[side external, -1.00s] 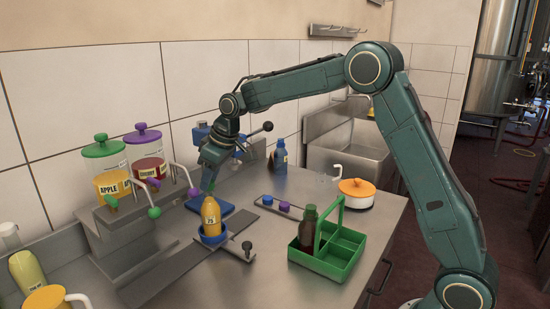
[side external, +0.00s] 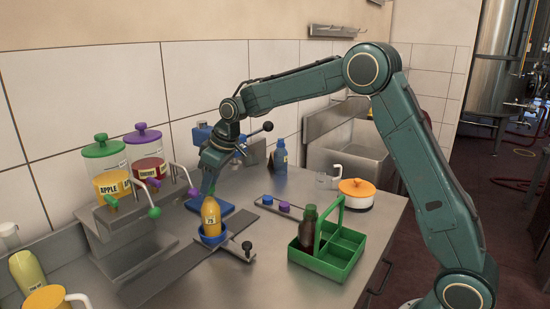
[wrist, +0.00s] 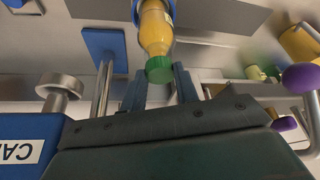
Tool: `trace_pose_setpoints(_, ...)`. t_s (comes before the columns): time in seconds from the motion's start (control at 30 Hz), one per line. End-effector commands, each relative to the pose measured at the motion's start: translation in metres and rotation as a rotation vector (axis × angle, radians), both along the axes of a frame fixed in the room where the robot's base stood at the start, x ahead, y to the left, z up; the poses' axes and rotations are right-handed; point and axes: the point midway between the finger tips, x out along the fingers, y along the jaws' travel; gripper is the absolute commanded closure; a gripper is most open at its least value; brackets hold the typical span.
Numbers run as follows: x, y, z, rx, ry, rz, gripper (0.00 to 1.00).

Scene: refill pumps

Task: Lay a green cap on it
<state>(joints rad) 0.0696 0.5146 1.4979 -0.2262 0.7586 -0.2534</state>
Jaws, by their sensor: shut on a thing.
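A yellow-orange juice bottle (side external: 211,217) stands upright in a blue holder (side external: 212,239) on the metal rail; it also shows in the wrist view (wrist: 155,32). My gripper (side external: 209,187) points down just above the bottle's top. In the wrist view, its two blue-grey fingers (wrist: 160,78) are shut on a green cap (wrist: 159,69). The cap lies in line with the bottle's mouth and overlaps it in that view. I cannot tell whether it touches the bottle. In the side view the cap is hard to make out at the fingertips.
A rack (side external: 262,199) holds a blue and a purple cap. A green crate (side external: 323,265) with a dark bottle stands at the right. Dispensers with green and purple lids (side external: 141,135) stand at the left. A blue bottle (side external: 281,154) and orange-lidded pot (side external: 356,195) stand behind.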

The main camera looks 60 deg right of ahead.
Motion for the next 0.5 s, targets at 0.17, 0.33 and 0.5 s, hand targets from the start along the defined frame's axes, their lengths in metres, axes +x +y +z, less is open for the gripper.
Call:
trace_pose_setpoints(0.17, 0.0000, 0.0000, -0.0022, 0.000, 0.000, 0.000, 0.83)
trace_pose_setpoints(0.33, 0.0001, 0.0000, -0.0020, 0.000, 0.000, 0.000, 0.44)
trace_pose_setpoints(0.5, 0.0000, 0.0000, -0.0019, 0.000, 0.000, 0.000, 0.44)
